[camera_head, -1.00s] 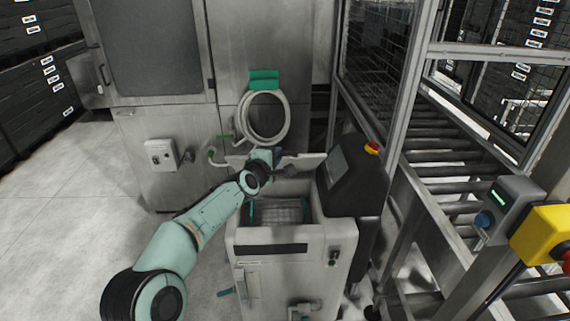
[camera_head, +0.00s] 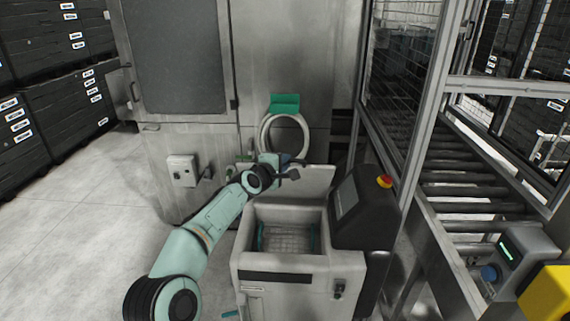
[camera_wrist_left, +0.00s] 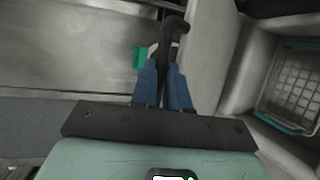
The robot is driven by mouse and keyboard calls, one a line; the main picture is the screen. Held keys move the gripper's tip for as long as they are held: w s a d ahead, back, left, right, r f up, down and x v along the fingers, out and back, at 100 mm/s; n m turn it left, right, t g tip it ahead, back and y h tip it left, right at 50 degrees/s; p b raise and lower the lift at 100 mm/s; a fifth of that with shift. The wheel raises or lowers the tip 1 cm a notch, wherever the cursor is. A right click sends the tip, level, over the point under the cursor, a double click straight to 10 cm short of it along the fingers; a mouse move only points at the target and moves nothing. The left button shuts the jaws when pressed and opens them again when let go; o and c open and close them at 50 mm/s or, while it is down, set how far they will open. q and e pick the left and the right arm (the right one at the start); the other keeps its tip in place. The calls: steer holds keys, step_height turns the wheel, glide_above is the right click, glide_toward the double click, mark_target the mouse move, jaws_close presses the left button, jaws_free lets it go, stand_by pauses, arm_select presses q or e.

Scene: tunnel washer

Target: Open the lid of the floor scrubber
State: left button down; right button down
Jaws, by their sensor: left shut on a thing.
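The grey floor scrubber (camera_head: 287,262) stands in the middle of the head view, its tank open and a wire basket with teal edges (camera_head: 289,240) inside. Its lid (camera_head: 316,181) stands raised at the tank's back edge; it also shows in the left wrist view (camera_wrist_left: 208,55). My left gripper (camera_head: 287,172) is at the lid's upper left side. In the left wrist view its blue fingers (camera_wrist_left: 163,84) are shut on a black bent handle (camera_wrist_left: 172,38) beside the lid. The fingers hide part of the grip. My right gripper is not in view.
A steel machine wall (camera_head: 190,110) with a coiled hose (camera_head: 268,140) is behind the scrubber. The scrubber's black console with a red button (camera_head: 384,182) is on its right. A fence and roller conveyor (camera_head: 470,190) stand further right. Floor (camera_head: 90,230) is clear at left.

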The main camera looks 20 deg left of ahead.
arm_select(q)
steer(key=shift+r, duration=0.2)
steer(key=c, duration=1.1)
jaws_free()
steer(key=shift+s, duration=0.1)
steer(key=shift+f, duration=0.1)
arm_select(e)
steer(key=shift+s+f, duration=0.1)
arm_select(q)
steer(key=shift+b+v, duration=2.55)
steer(key=shift+v, duration=4.15)
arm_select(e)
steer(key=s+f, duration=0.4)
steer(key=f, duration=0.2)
